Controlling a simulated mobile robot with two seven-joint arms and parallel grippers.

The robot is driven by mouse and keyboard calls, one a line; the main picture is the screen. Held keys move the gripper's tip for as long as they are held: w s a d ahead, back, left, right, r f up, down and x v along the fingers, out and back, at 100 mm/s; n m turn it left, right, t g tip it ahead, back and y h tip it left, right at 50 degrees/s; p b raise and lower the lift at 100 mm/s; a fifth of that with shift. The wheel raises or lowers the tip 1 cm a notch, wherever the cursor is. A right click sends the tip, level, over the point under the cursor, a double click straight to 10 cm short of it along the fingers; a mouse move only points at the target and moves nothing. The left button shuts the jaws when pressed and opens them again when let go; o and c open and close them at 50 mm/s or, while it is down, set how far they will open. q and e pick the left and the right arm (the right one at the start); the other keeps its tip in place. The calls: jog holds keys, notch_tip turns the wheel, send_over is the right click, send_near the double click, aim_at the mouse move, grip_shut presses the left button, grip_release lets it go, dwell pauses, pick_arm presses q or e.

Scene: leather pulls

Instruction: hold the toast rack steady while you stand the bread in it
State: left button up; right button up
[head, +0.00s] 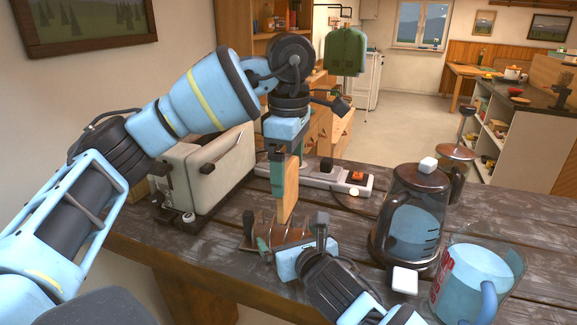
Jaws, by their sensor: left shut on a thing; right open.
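The slice of bread (288,192) is tan and hangs upright, edge-on, in the head view. My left gripper (287,157) is shut on its upper part, from above. The toast rack (267,236) is a low, coppery wire rack on the table, right below the bread. The bread's lower end is at or just above the rack; I cannot tell whether it is between the wires. My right gripper (298,243) is low at the rack's near right side, open. Its body hides part of the rack, and I cannot tell whether its fingers touch it.
A cream toaster (207,172) stands left of the rack. A power strip (325,181) lies behind. A dark-framed glass coffee pot (408,222) and a clear jug (474,280) of bluish liquid stand to the right, near my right arm. A white cube (405,280) is before the pot.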

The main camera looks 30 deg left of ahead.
aim_at(294, 155)
jog(key=c, duration=0.9)
dwell(0.6)
pick_arm(q)
jog(key=w+n, duration=0.1)
jog(key=n, duration=0.1)
jog(key=w+n, duration=0.1)
jog(key=n, duration=0.1)
jog(key=w+a+f+n, duration=0.1)
jog(key=n, duration=0.1)
jog(key=shift+w+f, duration=0.1)
jog(key=shift+w, duration=0.05)
